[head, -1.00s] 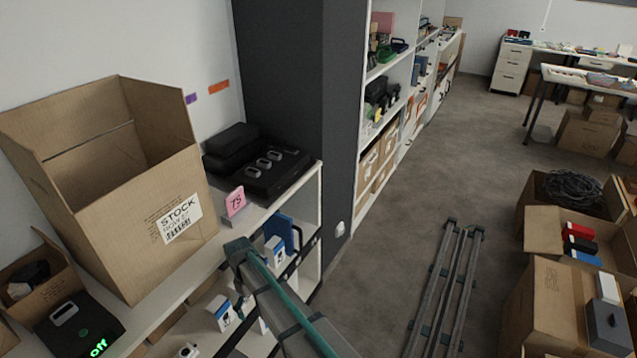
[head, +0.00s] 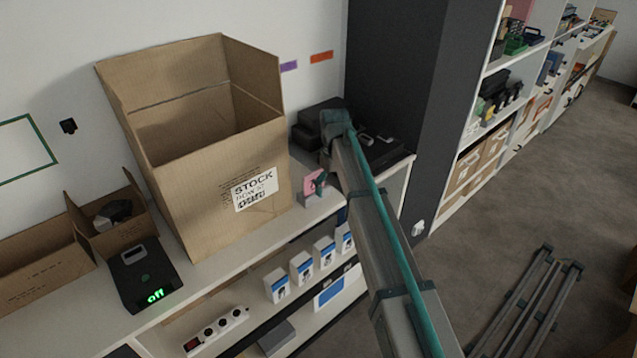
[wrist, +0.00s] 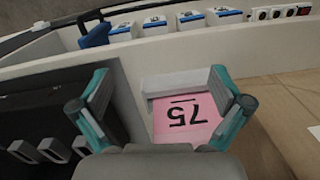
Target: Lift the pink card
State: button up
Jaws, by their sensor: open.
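The pink card (head: 313,186) stands on the shelf top near its front edge, just right of the large carton; my arm partly covers it in the head view. In the wrist view the pink card (wrist: 172,122) shows the number 75 upside down, with a pale grey strip along its upper edge. My gripper (wrist: 160,84) is open, one finger on each side of the card's near area, with the right finger overlapping the card's right part. In the head view my gripper (head: 334,130) is above and slightly right of the card. I cannot tell whether a finger touches it.
The tall STOCK carton (head: 205,160) stands close left of the card. A black case (head: 388,152) with grey handles lies behind on the right. A black device (head: 143,275) with green text sits farther left. Small white-and-blue boxes (head: 302,267) and a power strip (head: 216,330) are on the lower shelf.

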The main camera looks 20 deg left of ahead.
aim_at(314, 172)
jog(key=shift+n+t, duration=0.3)
jog(key=shift+n, duration=0.3)
jog(key=a+r, duration=0.2)
jog(key=r, duration=0.2)
jog(key=a+r, duration=0.2)
jog(key=r, duration=0.1)
jog(key=w+a+r, duration=0.1)
jog(key=a+r, duration=0.1)
jog(key=r, duration=0.2)
jog(key=shift+a+r, duration=0.15)
jog(key=shift+r, duration=0.2)
notch_tip(314, 172, down, 5)
jog(key=shift+f+p, duration=0.2)
jog(key=shift+p, duration=0.6)
jog(key=shift+a+f+p, duration=0.15)
jog(key=shift+f+p, duration=1.1)
jog(key=shift+f, duration=1.35)
jog(key=c, duration=0.8)
jog(key=shift+r, duration=0.2)
